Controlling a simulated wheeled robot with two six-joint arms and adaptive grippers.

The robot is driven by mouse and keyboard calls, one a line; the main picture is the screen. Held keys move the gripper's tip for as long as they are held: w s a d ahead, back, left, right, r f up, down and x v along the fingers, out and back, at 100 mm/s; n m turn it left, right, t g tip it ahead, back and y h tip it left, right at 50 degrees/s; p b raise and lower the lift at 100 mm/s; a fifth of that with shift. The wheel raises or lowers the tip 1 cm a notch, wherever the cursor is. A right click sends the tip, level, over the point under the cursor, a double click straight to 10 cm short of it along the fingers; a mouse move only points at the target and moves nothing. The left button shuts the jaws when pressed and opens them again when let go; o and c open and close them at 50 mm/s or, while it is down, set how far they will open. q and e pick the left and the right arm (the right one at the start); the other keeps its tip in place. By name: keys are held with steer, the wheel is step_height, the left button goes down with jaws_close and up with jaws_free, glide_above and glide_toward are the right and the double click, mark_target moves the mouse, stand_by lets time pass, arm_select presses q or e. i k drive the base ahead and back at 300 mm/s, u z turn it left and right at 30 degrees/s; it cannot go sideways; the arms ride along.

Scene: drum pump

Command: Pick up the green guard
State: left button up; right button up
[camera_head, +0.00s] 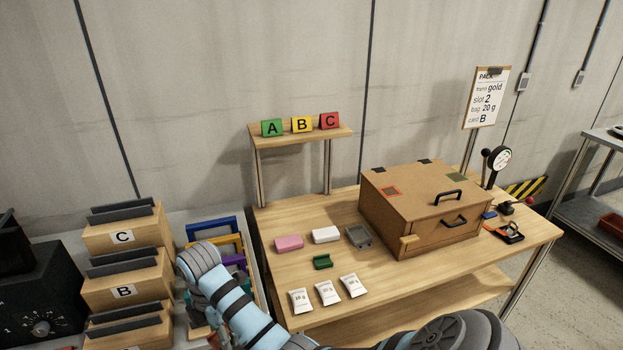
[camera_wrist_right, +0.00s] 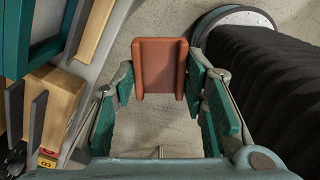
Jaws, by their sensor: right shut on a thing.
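My right gripper (camera_wrist_right: 160,82) shows in the right wrist view with its teal fingers on either side of a reddish-brown, channel-shaped piece (camera_wrist_right: 160,60). It is shut on this piece, which is not green. In the head view my right arm reaches left across the front, and its gripper is mostly hidden beside the rack. A small green piece (camera_head: 322,262) lies on the wooden table; I cannot tell if it is the guard. A dark teal frame (camera_wrist_right: 38,55) shows at the left of the wrist view. My left gripper is not in view.
Blue (camera_head: 212,228) and yellow frames stand in a rack left of the table. Wooden bins marked B and C (camera_head: 122,237) stand farther left. A brown box (camera_head: 425,205) with black handles and several small packets (camera_head: 327,293) are on the table.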

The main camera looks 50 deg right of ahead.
mark_target(322, 262)
steer(key=u, duration=1.5)
steer(key=k, duration=2.05)
steer(key=z, duration=2.45)
steer(key=i, duration=0.25)
